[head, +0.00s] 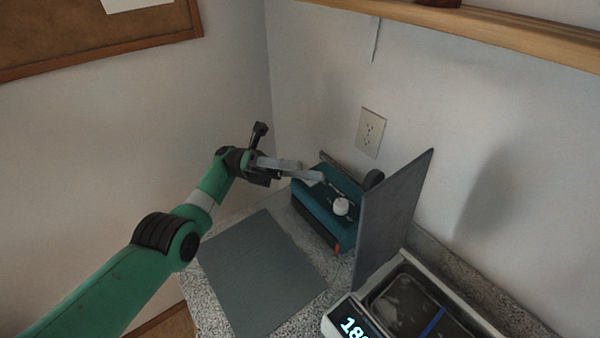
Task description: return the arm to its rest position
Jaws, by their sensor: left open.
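My left arm comes in from the lower left in the head view, green with dark joints. My left gripper (318,178) is open at the end of this arm, with its pale fingers over the left part of a teal case (318,212). I cannot tell whether the fingertips touch anything there. A small white round thing (341,206) sits on the teal case, right of and below the fingertips. My right gripper is out of view.
A dark upright panel (392,222) stands right of the case. A device with a lit display (352,327) and a tray (405,298) is at the lower right. A flat grey mat (262,270) lies clear on the speckled counter (212,295). Walls close off the back.

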